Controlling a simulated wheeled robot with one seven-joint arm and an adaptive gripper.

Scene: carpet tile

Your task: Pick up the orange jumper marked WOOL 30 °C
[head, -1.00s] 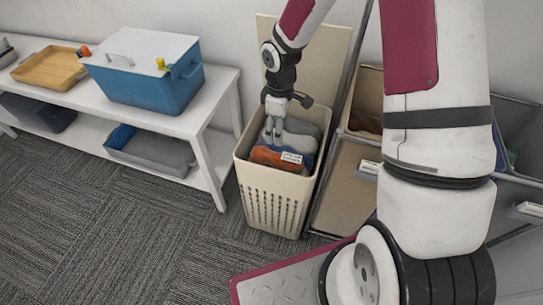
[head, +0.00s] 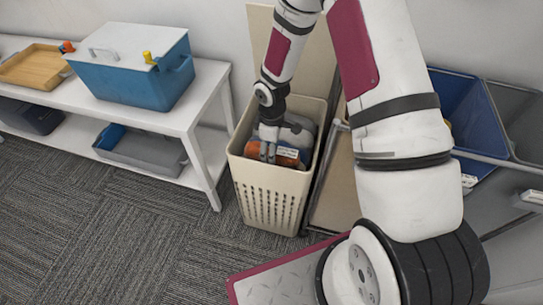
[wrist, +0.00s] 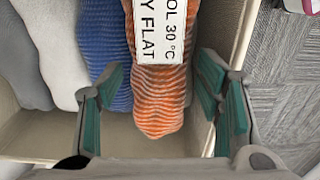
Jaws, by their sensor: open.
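The orange jumper (wrist: 158,92) lies in a cream laundry basket (head: 268,196). Its white label shows part of "WOOL 30 °C" and "DRY FLAT" in the wrist view. In the head view the jumper (head: 287,155) is partly hidden by my gripper (head: 268,152). My gripper is open and inside the basket's mouth. In the wrist view its green-padded fingers (wrist: 162,108) stand either side of the jumper's near end. The left finger is over the edge of the blue garment; the right finger is by the basket wall. I cannot tell how deep the fingertips are.
A blue knitted garment (wrist: 103,45) and grey garments (wrist: 55,50) lie left of the jumper. A white bench (head: 205,110) with a blue cooler box (head: 135,75) stands left of the basket. A sorter with a blue bin (head: 465,100) stands to the right.

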